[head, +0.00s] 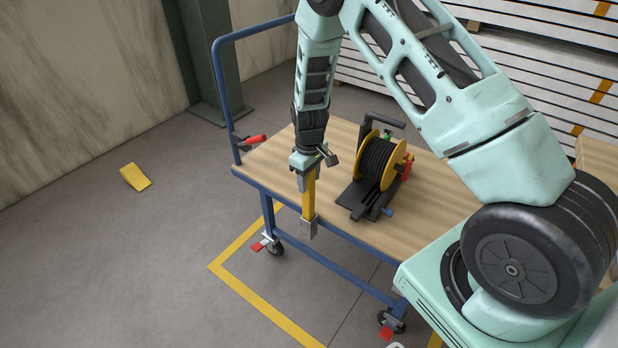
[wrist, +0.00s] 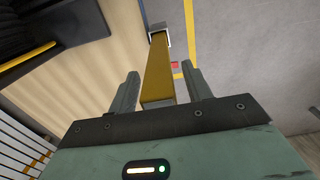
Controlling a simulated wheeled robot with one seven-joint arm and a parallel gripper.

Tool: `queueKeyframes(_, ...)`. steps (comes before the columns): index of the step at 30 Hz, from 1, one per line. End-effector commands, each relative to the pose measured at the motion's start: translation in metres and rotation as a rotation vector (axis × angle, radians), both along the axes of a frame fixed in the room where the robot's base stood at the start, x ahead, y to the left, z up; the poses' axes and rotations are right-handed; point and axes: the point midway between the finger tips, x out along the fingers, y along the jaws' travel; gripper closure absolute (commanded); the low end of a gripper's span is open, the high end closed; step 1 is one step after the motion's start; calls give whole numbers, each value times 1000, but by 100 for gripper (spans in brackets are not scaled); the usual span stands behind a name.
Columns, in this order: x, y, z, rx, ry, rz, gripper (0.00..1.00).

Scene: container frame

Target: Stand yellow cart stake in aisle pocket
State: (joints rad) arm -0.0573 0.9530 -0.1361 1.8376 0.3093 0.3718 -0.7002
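The yellow cart stake (head: 308,200) stands upright at the near long edge of the cart (head: 262,186). Its lower end is inside the grey metal aisle pocket (head: 309,227), on the cart's side. In the wrist view the stake (wrist: 160,72) runs away from me to the pocket (wrist: 159,35). My gripper (head: 307,177) points down over the stake's top. In the wrist view its fingers (wrist: 160,72) are on either side of the stake, with a visible gap on both sides. The inside of the pocket is hidden.
A yellow cable reel on a black stand (head: 378,160) is on the cart deck, close to the right of my gripper. A blue handle frame (head: 222,90) rises at the cart's left end. A yellow block (head: 135,177) lies on the floor, which is otherwise clear at left.

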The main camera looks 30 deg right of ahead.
Motion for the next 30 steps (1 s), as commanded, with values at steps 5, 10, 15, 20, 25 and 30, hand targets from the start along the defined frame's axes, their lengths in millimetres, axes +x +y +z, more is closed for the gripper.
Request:
queueKeyframes(5,0,0,0,0,0,0,51)
queueKeyframes(10,0,0,7,-1,-1,0,51)
queueKeyframes(15,1,0,35,0,-4,0,51)
queueKeyframes(20,1,0,70,0,-4,1,51)
queueKeyframes(25,1,0,101,0,-3,1,51)
queueKeyframes(30,0,0,119,-1,-1,1,51)
